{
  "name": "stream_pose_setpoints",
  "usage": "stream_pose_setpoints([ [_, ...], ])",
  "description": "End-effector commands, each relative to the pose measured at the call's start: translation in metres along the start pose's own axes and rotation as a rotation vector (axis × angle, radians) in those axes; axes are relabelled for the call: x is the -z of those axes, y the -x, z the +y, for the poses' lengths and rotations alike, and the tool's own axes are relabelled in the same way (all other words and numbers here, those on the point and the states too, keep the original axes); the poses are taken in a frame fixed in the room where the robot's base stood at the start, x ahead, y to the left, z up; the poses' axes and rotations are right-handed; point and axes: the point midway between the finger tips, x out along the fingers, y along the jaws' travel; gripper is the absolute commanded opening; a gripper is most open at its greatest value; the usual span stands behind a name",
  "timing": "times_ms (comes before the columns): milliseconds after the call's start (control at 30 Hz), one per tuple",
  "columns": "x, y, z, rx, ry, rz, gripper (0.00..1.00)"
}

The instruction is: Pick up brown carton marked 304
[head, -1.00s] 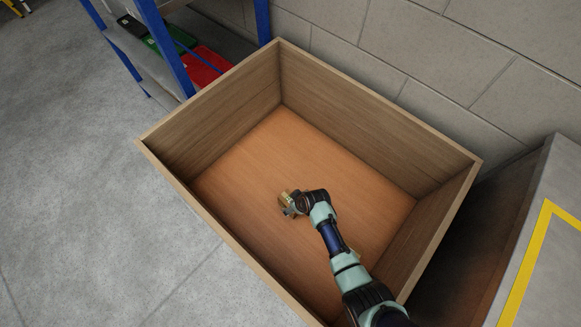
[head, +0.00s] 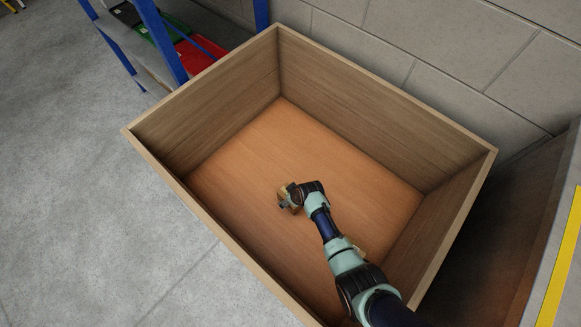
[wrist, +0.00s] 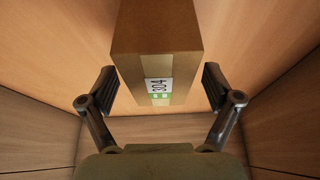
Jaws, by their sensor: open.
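The brown carton (wrist: 158,45) stands ahead of my gripper in the wrist view, with a white and green label reading 304 on its near face. Its lower end reaches between the two fingers, with a gap on each side. In the head view my gripper (head: 287,204) is low inside the wooden bin.
The large wooden bin (head: 165,173) has tall walls around my arm. Its orange-brown floor is otherwise clear where visible. A block wall is behind it, a blue-framed shelf (head: 160,45) with coloured crates at upper left, and a grey surface with a yellow stripe (head: 560,262) at right.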

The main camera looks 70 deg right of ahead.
Motion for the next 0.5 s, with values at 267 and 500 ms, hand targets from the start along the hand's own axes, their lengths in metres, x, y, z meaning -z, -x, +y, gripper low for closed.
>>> stream_pose_setpoints([
  [267,-0.0001,0.0001,-0.0001,0.000,0.000,0.000,0.90],
  [500,-0.0011,-0.0029,-0.0001,0.000,0.000,0.000,0.90],
])
